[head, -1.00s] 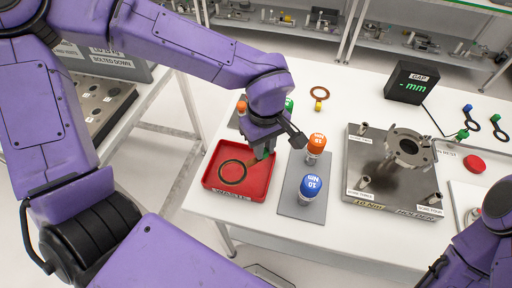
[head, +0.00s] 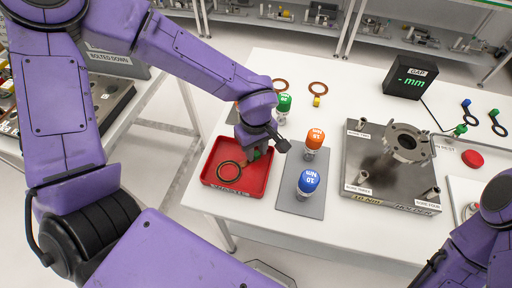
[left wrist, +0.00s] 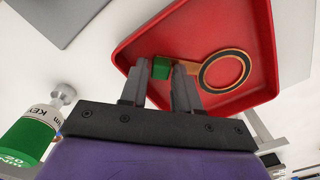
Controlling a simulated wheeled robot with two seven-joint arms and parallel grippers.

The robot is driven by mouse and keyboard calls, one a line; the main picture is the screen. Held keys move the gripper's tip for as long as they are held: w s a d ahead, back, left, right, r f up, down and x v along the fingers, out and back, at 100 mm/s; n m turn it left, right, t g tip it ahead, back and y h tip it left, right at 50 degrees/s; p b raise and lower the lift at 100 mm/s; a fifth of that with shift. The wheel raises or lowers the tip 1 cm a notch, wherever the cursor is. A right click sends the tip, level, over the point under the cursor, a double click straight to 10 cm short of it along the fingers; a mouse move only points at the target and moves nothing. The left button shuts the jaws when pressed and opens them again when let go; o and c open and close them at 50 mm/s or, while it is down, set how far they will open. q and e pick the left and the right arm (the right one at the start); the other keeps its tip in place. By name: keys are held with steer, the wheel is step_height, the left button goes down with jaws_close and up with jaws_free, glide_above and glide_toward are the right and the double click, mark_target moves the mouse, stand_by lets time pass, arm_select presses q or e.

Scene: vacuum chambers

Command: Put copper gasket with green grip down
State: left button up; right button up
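The copper gasket (left wrist: 243,60) shows in the left wrist view as a copper-edged, dark-lined ring with a copper tab and a green grip (left wrist: 161,69). It looks low and near flat inside the red tray (left wrist: 262,20); contact with the tray floor is hard to judge. In the head view the gasket ring (head: 219,175) shows in the left half of the tray (head: 208,180). My left gripper (head: 254,153) points down into the tray. Its fingers (left wrist: 163,72) stand close on both sides of the green grip. My right gripper is out of view; only part of that arm shows.
Blue (head: 308,181), orange (head: 315,138) and green (head: 283,103) topped tools stand right of and behind the tray. Another copper gasket (head: 318,87) with a yellow grip lies behind. A metal fixture (head: 385,178) and a black gap display (head: 411,79) stand farther right.

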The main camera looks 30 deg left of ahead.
arm_select(q)
step_height(320, 180, up, 12)
steer(key=shift+r+p, duration=0.15)
steer(key=shift+p, duration=0.15)
stand_by(0.6)
